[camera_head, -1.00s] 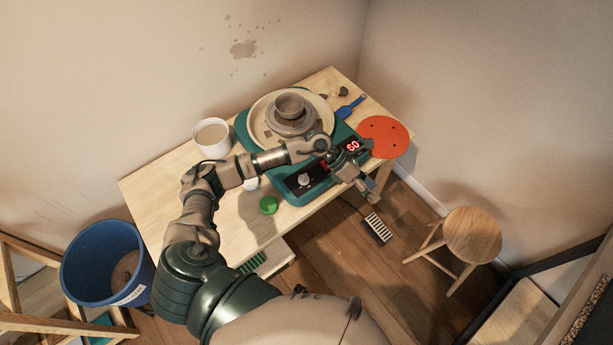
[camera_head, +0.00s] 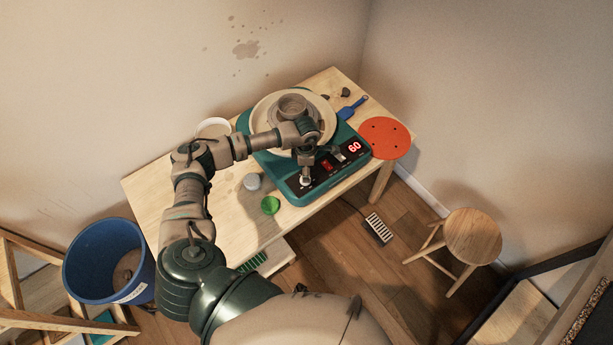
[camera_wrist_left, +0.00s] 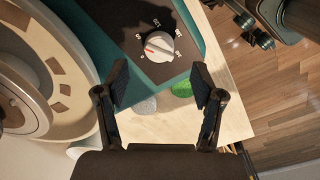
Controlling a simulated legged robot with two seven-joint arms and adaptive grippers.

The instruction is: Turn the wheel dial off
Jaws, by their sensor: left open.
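The wheel dial (camera_wrist_left: 159,46) is a round white knob with a red mark, on the black panel of the teal pottery wheel (camera_head: 290,188). In the head view the dial (camera_head: 305,181) sits at the panel's left end. The red display (camera_head: 354,147) on the panel reads 60. My left gripper (camera_head: 306,170) is above the dial, pointing down. In the left wrist view its two fingers (camera_wrist_left: 159,82) are spread and empty, and the dial lies beyond the fingertips, between their lines, apart from both. My right gripper is not in view.
A clay pot (camera_head: 292,104) sits on the wheel's round plate. A green round thing (camera_head: 270,205) and a grey round thing (camera_head: 252,181) lie left of the wheel. An orange disc (camera_head: 385,138) and a blue tool (camera_head: 352,107) lie to the right.

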